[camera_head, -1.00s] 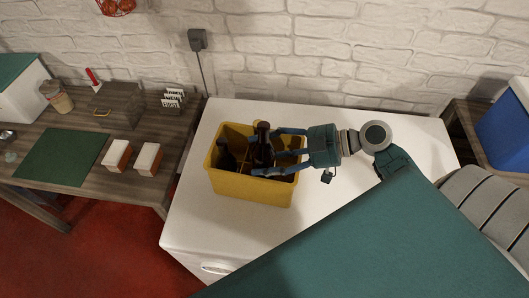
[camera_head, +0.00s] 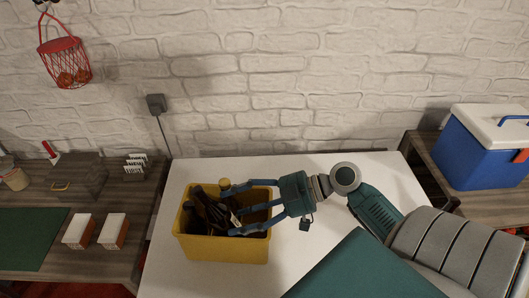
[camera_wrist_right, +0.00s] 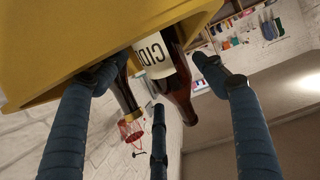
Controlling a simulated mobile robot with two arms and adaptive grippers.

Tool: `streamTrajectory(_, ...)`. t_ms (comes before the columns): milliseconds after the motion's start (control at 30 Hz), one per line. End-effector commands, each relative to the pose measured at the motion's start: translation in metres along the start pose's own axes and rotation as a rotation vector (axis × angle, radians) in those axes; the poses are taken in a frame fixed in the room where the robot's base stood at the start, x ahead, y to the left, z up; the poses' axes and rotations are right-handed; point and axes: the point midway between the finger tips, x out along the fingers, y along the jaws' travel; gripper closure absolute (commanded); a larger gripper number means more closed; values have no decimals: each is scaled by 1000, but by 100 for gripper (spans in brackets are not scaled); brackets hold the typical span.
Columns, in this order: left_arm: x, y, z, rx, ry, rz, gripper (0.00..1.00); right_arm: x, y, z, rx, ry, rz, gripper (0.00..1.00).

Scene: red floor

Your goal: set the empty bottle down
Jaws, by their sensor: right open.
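The yellow crate (camera_head: 222,249) stands on the white top and holds dark brown bottles (camera_head: 206,208). One brown bottle with a pale label (camera_wrist_right: 153,58) is in the crate, close to my right gripper (camera_head: 233,210). It looks tilted in the head view. A second dark bottle (camera_wrist_right: 124,97) is beside it in the right wrist view. My right gripper is open, with its blue fingers spread over the crate's right side around the labelled bottle. In the right wrist view the fingers (camera_wrist_right: 157,82) are apart. I cannot tell if one touches the bottle. My left gripper is not in view.
The white top (camera_head: 310,175) is clear behind and right of the crate. At left, a wooden bench (camera_head: 118,192) holds a green mat (camera_head: 30,238) and two white-and-brown blocks (camera_head: 112,230). At right stands a blue-and-white cooler (camera_head: 482,150). A red wire basket (camera_head: 66,64) hangs on the wall.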

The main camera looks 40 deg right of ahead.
Motion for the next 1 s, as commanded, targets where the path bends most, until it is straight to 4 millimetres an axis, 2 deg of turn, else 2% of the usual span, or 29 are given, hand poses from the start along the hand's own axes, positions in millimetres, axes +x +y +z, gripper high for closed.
streamTrajectory(33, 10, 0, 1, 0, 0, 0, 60, -9, -1, 7, -1, -5, 0, 30)
streamTrajectory(300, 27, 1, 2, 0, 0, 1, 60, -68, -1, 5, -2, -3, 0, 30)
streamTrajectory(500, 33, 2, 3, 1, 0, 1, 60, -96, 0, 3, -2, -1, -1, 30)
streamTrajectory(667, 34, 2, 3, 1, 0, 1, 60, -105, -1, 1, -3, 0, -1, 30)
streamTrajectory(1000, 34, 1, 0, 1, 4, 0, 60, -105, -1, 1, -2, 1, -2, 30)
